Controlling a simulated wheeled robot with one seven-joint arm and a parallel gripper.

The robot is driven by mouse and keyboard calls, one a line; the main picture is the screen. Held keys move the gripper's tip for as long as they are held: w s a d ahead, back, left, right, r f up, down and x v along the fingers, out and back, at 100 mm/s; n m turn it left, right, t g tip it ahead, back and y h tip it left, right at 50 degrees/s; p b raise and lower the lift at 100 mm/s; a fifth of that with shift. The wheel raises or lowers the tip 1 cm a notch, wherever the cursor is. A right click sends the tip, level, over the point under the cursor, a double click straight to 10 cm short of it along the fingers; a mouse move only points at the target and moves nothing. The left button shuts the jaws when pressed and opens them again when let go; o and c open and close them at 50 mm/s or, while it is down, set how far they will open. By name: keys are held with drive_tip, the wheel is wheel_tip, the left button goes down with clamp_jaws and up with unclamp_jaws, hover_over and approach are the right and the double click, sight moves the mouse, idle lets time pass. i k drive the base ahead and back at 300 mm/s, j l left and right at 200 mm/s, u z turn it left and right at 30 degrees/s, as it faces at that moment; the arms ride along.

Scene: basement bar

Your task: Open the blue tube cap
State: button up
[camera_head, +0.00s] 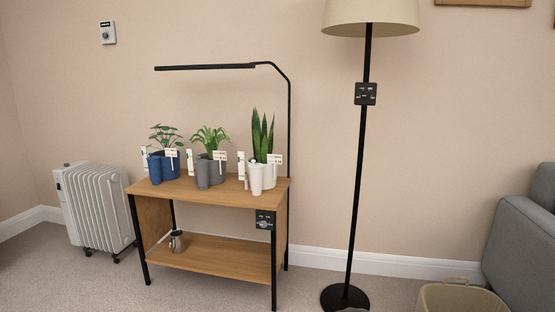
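On the wooden stand's top stand three potted plants. The left plant is in a blue pot (168,165), with a blue tube (154,170) at its front left. A separate cap on the blue tube is too small to make out, so I cannot tell whether it is open or closed. A grey tube (202,174) stands in front of the grey pot (217,172), and a white tube (256,178) in front of the white pot (270,176). My gripper is not in view.
The wooden stand (230,194) has a lower shelf (215,257) with a metal can (177,241). A desk lamp (205,67) overhangs the plants. A white radiator (97,210) stands left, a floor lamp (357,170) right, with a basket (460,298) and grey sofa (520,235) beyond. Carpet in front is clear.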

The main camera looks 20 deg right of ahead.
sight(155, 157)
drive_tip(key=i+j, duration=0.25)
drive_tip(key=i, duration=0.25)
drive_tip(key=i+j, duration=0.2)
drive_tip(key=i, duration=0.35)
drive_tip(key=j+u, duration=0.05)
